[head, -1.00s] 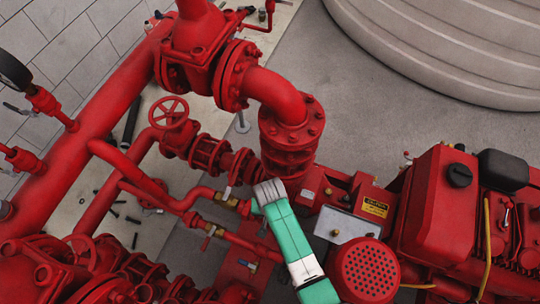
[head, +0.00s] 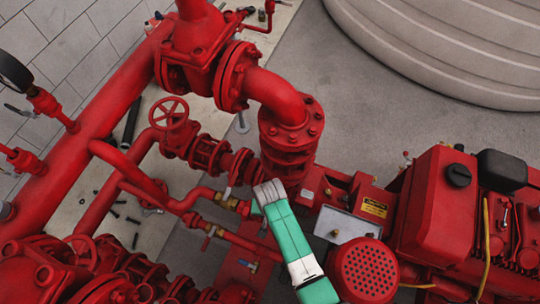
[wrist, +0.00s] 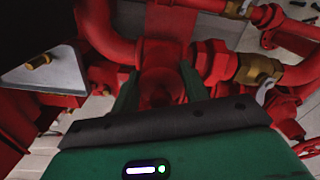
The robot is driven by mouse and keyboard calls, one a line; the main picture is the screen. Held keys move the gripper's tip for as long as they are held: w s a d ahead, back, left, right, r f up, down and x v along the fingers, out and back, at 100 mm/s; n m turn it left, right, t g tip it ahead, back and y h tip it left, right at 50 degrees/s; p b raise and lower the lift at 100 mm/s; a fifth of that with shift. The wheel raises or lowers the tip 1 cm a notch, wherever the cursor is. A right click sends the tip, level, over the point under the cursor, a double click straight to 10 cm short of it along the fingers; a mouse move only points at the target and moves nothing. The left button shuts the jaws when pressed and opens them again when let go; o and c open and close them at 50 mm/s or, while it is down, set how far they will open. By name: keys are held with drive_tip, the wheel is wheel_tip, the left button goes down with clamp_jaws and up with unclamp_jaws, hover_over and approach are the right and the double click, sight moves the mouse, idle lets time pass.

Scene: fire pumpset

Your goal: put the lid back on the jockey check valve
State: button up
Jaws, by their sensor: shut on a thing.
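In the wrist view, the two green fingers of my gripper (wrist: 158,92) stand on either side of a dark red round piece (wrist: 162,93), which looks like the lid; the gripper is shut on it. Just beyond it is a red body (wrist: 165,55) in the pipework, likely the jockey check valve. I cannot tell whether the lid touches it. In the head view, my green and white gripper (head: 262,205) points down among the red pipes, left of the engine block. The gripper hides the lid and the valve there.
A brass fitting (wrist: 257,70) sits on the pipe to the right in the wrist view, and a pale plate (wrist: 45,72) is at left. In the head view, a thick flanged elbow (head: 285,105) rises behind the gripper, and the red engine (head: 440,210) stands at right.

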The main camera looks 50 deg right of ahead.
idle(0.3)
drive_tip(key=o, duration=1.1)
drive_tip(key=shift+o, duration=0.3)
drive_tip(key=o, duration=0.4)
wheel_tip(320, 180, up, 7)
drive_tip(key=p, duration=0.7)
drive_tip(key=shift+r, duration=0.1)
